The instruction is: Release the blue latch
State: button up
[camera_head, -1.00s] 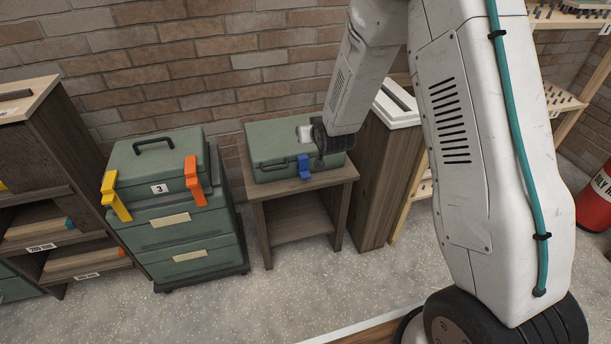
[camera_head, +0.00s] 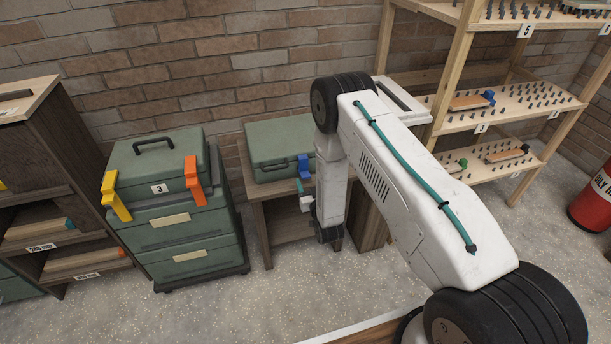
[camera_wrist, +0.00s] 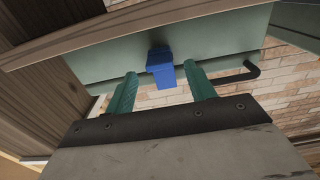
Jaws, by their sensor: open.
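The blue latch (camera_head: 305,166) is on the front of a green toolbox (camera_head: 268,150), at the box's right part. The latch also shows in the wrist view (camera_wrist: 160,67), near the upper middle, in front of the green box face (camera_wrist: 220,45). My gripper (camera_head: 299,185) is open, just below and in front of the latch in the head view. In the wrist view its two teal fingers (camera_wrist: 160,76) stand on either side of the latch, with space on both sides. I cannot tell how far their tips are from it. My arm hides the toolbox's right end.
The toolbox stands on a small wooden table (camera_head: 258,188). A larger green tool chest (camera_head: 185,225) with yellow and orange latches stands to the left. Wooden shelves (camera_head: 530,95) and a red cylinder (camera_head: 594,200) are to the right. The floor in front is clear.

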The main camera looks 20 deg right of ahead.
aim_at(306, 177)
jog(key=shift+w, duration=2.25)
grip_shut()
jog(key=shift+a, duration=0.1)
